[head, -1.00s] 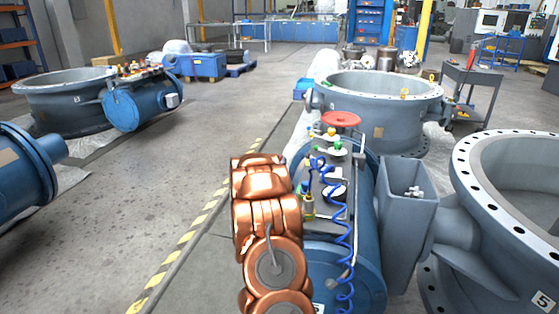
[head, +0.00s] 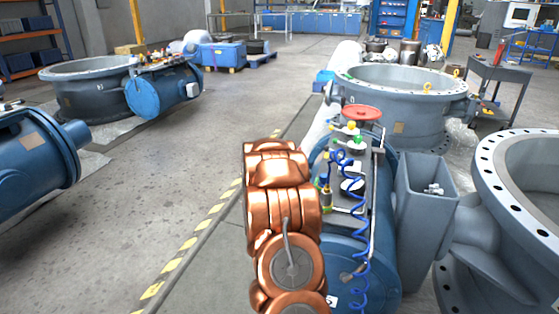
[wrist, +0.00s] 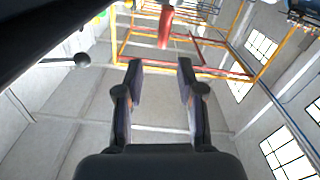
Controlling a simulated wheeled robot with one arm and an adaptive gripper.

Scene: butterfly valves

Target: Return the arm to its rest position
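My copper-coloured arm (head: 285,205) stands folded in the lower middle of the head view, in front of and beside the blue valve actuator (head: 360,262). My gripper is hidden in the head view. In the wrist view my gripper (wrist: 160,75) shows two dark fingers apart with nothing between them. The wrist view looks toward the wall, windows and overhead frames of the hall.
A red handwheel (head: 361,113) and a coiled blue hose (head: 358,240) are on the actuator close to my arm. Large grey valve bodies (head: 405,100) stand to the right. Open floor (head: 190,170) lies left, beyond a yellow-black striped line (head: 190,243).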

